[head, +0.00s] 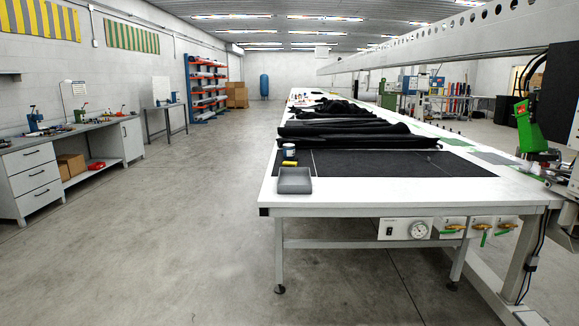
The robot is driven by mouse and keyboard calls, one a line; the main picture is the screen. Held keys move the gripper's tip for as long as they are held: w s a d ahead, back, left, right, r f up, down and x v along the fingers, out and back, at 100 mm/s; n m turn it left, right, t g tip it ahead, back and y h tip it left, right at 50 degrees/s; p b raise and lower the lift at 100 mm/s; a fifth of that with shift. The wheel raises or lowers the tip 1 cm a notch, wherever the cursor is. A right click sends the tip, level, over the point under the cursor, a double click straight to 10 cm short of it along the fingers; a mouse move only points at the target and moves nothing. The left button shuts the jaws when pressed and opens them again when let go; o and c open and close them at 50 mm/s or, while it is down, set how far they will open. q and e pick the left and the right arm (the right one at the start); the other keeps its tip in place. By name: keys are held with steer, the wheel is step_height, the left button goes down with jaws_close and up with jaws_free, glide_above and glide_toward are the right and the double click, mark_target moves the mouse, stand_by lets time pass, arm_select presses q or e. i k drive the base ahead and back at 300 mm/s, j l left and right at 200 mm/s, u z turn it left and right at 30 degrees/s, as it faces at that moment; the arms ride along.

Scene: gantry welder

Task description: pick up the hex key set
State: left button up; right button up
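I cannot make out the hex key set for certain. Small items lie near the front left of the long white table (400,193): a small yellow item (289,163), a small dark item (288,154) and a white and blue tub or roll (289,147). They are too small to identify. A grey open tray (294,181) sits in front of them near the table's left edge and looks empty. Neither of my grippers is in view.
Black fabric (350,134) covers much of the long table. A green machine (535,130) stands at its right side under the gantry beam. A workbench (65,160) with small tools runs along the left wall. The concrete floor (190,230) between them is clear.

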mark_target(286, 163)
steer(key=u, duration=0.85)
steer(key=i+u, duration=0.2)
steer(key=i, duration=0.95)
steer(key=i+u, duration=0.1)
steer(key=i, duration=1.4)
steer(key=i+z, duration=0.3)
steer(key=i, duration=0.4)
steer(key=i+j+z, duration=0.25)
steer(key=i, duration=0.4)
steer(key=i+l, duration=0.1)
steer(key=i, duration=0.65)
steer(key=i+u, duration=0.1)
steer(key=i, duration=0.65)
steer(key=i+z, duration=0.3)
steer(key=i, duration=0.15)
steer(key=i+j+z, duration=0.3)
steer(key=i, duration=0.15)
steer(key=l+z, duration=0.1)
steer(key=z, duration=1.55)
